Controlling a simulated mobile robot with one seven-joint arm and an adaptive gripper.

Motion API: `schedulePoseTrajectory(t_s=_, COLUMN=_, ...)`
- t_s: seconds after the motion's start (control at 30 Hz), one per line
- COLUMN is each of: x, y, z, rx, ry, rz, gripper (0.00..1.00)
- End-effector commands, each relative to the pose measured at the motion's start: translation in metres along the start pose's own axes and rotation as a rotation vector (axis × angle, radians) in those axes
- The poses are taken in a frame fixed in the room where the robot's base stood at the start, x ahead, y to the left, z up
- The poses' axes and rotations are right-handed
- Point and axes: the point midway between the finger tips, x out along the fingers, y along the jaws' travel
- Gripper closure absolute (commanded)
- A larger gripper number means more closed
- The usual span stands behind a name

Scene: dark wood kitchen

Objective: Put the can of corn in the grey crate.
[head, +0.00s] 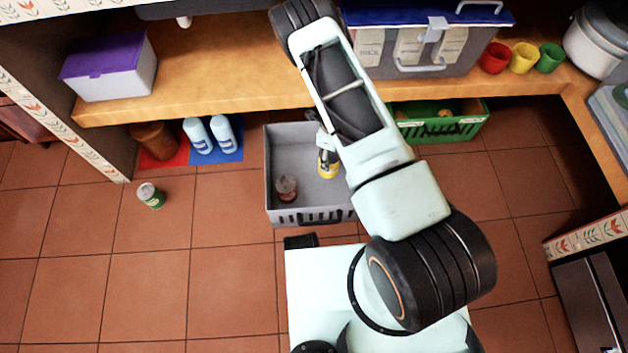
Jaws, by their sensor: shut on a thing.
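The grey crate (283,219) stands on the tiled floor below the wooden counter, left of my arm. My gripper (324,148) points down over the crate and is mostly hidden behind my own arm link. It is shut on a small yellow can (327,168), which I take for the can of corn; its label is too small to read. The can is within the crate's outline, and I cannot tell if it touches the bottom. A brownish round item (286,188) lies in the crate's front left part.
Two pale bottles (222,132) and a brown jar (153,141) stand on coloured mats under the counter. A green crate (440,127) is at right. The counter edge (200,104) overhangs behind the grey crate.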

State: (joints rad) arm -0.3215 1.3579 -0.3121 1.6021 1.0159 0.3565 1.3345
Motion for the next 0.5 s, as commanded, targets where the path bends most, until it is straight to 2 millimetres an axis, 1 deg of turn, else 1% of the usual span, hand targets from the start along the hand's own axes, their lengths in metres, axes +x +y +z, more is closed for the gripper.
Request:
schedulePoseTrajectory(t_s=0.03, x=0.018, y=0.004, z=-0.015, rx=0.09, ry=0.003, rz=0.003, gripper=0.89)
schedulePoseTrajectory(t_s=0.1, x=0.033, y=0.008, z=-0.028, rx=0.185, ry=0.0, rz=0.002, gripper=0.89)
schedulePoseTrajectory(t_s=0.17, x=0.041, y=0.01, z=-0.035, rx=0.239, ry=-0.002, rz=0.001, gripper=0.89)
schedulePoseTrajectory(t_s=0.27, x=0.051, y=0.012, z=-0.041, rx=0.28, ry=-0.003, rz=0.0, gripper=0.89)
schedulePoseTrajectory(t_s=0.5, x=0.095, y=0.014, z=-0.043, rx=0.291, ry=-0.003, rz=0.0, gripper=0.89)
